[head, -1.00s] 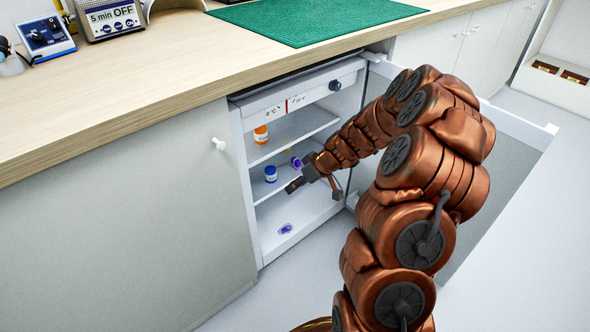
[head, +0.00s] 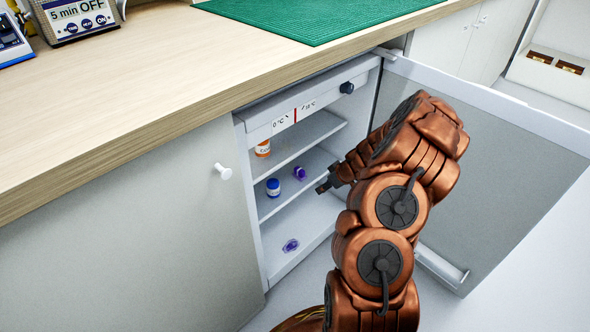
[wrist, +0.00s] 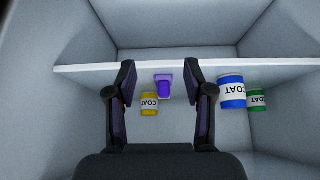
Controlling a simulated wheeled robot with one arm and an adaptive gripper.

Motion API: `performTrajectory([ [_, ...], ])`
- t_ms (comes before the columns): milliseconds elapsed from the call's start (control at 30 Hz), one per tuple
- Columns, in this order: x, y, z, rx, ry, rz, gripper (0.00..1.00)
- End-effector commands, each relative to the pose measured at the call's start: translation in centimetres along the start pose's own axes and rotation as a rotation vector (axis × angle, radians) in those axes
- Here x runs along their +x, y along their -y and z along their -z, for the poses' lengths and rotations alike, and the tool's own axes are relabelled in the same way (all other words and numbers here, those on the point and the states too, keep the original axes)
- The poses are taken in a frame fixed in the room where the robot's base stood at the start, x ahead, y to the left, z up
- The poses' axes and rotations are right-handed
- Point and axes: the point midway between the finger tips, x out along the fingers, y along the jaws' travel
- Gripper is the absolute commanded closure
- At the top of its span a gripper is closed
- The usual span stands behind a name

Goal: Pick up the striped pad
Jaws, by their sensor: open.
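No stripes can be made out on anything, so I cannot tell which thing is the striped pad. A small purple item (head: 300,173) lies on the middle shelf of the open cabinet, right of a blue-labelled jar (head: 273,187). Another purple item (head: 291,245) lies on the cabinet floor. My gripper (head: 323,187) is open and empty at the cabinet's front, right of the shelf item. In the wrist view my gripper (wrist: 160,72) has its fingers spread, with a purple item (wrist: 163,86) showing between them, apart from both.
An orange-labelled jar (head: 263,148) stands on the upper shelf. The wrist view shows yellow (wrist: 150,104), blue (wrist: 232,92) and green (wrist: 257,100) jars close by. The open cabinet door (head: 500,140) is on the right; the worktop (head: 160,80) runs above.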

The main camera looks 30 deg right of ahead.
Motion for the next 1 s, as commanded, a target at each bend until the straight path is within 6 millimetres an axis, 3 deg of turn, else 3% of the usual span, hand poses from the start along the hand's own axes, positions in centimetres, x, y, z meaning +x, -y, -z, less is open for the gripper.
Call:
performTrajectory([
  [333,3.1,0.3,4.9,-0.01,-0.001,0.001,0.48],
  [667,4.0,0.3,6.2,-0.005,0.001,0.003,0.48],
  [1000,6.1,0.2,9.4,-0.005,0.0,0.001,0.48],
])
